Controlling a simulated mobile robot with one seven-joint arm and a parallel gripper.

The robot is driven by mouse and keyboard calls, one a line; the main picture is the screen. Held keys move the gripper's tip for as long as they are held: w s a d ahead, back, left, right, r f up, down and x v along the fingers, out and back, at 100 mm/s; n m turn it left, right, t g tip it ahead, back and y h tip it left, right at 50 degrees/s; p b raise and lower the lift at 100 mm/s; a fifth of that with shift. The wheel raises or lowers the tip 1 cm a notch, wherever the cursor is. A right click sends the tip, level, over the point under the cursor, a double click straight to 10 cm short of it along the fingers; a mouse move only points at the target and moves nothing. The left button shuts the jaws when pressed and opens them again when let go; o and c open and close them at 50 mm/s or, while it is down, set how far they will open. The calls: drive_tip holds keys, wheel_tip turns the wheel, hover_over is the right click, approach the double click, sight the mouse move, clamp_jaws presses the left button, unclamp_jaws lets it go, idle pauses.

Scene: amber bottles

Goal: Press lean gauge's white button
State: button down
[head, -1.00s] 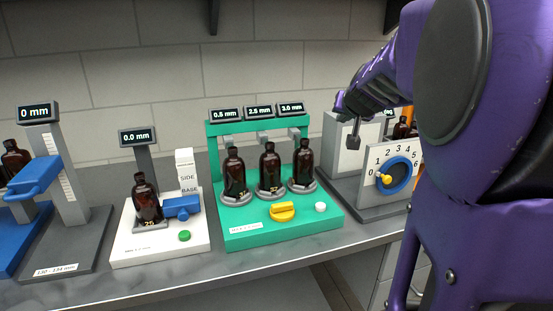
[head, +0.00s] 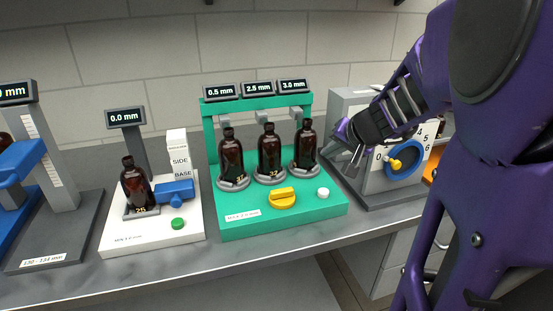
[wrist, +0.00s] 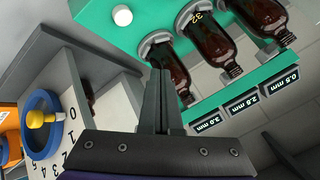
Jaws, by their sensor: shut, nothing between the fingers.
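The green gauge (head: 240,228) stands mid-bench with three amber bottles (head: 268,150) upright on its round grey seats. Its displays (head: 257,88) read 0.5, 2.5 and 3.0 mm. Its white button (head: 323,193) is at the front right of the base, right of a yellow knob (head: 283,198). The button also shows at the top of the wrist view (wrist: 122,15). My gripper (head: 332,150) is shut and empty, right of the rightmost bottle and above and behind the button, apart from it. In the wrist view its fingers (wrist: 160,76) overlap the nearest bottle; contact cannot be told.
A white gauge (head: 150,240) with a green button, blue slide and one bottle stands left, reading 0.0 mm. A blue and grey height gauge (head: 60,225) is further left. A grey dial box (head: 375,185) with a yellow-knobbed blue dial stands right, partly behind my arm.

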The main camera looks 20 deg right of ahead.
drive_tip(key=b, duration=0.4)
hover_over(325, 194)
wheel_tip(325, 194, down, 6)
drive_tip(key=shift+f, duration=0.1)
drive_tip(key=shift+f+b, duration=0.55)
drive_tip(key=shift+f, duration=0.55)
idle(0.9)
drive_tip(key=shift+f, duration=0.4)
drive_tip(key=shift+f, duration=0.5)
idle(0.5)
drive_tip(key=shift+r, duration=0.1)
drive_tip(key=shift+r+p, duration=0.55)
drive_tip(key=shift+r, duration=0.25)
drive_tip(key=shift+r+p, duration=1.8)
drive_tip(key=shift+r, duration=0.7)
